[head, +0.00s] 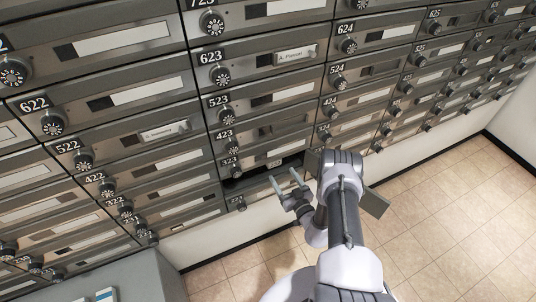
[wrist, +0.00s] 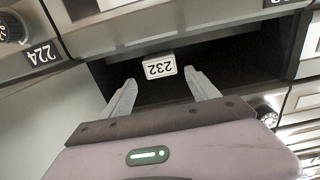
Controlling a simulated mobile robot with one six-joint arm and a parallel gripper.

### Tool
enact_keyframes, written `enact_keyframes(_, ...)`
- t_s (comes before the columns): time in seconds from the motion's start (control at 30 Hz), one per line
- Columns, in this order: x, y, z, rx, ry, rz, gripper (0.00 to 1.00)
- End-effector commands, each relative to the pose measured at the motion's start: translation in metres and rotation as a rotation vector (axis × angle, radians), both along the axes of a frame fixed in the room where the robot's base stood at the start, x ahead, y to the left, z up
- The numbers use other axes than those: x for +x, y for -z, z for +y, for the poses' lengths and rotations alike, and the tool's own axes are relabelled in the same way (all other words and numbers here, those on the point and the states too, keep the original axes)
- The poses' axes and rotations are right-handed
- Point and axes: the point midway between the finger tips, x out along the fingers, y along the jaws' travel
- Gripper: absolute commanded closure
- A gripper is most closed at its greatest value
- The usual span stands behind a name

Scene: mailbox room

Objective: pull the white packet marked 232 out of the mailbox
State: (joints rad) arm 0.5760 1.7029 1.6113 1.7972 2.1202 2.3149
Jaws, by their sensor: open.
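The white packet marked 232 (wrist: 160,67) shows its label upside down in the wrist view, at the mouth of the dark open mailbox (wrist: 235,65). In the head view a small pale piece of it (head: 274,163) shows in the open mailbox (head: 238,184) in the lower row. My gripper (wrist: 160,78) is open and empty. Its fingertips point into the opening, one on each side of the packet in the picture; I cannot tell whether they reach its depth. In the head view my gripper (head: 283,175) is just in front of the opening. The packet's rear is hidden in shadow.
Shut mailboxes with round dials (head: 213,76) surround the opening. A grey open door panel (head: 374,203) sticks out right of my arm. A grey counter (head: 130,280) stands at lower left. The tiled floor (head: 440,225) is clear.

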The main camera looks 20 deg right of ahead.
Motion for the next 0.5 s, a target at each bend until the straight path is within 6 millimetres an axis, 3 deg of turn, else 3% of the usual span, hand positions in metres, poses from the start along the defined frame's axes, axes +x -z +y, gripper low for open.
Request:
enact_keyframes(0.3, 0.053, 0.006, 0.002, -0.002, -0.002, -0.003, 0.31)
enact_keyframes(0.5, 0.073, 0.003, 0.003, -0.002, -0.002, -0.001, 0.31)
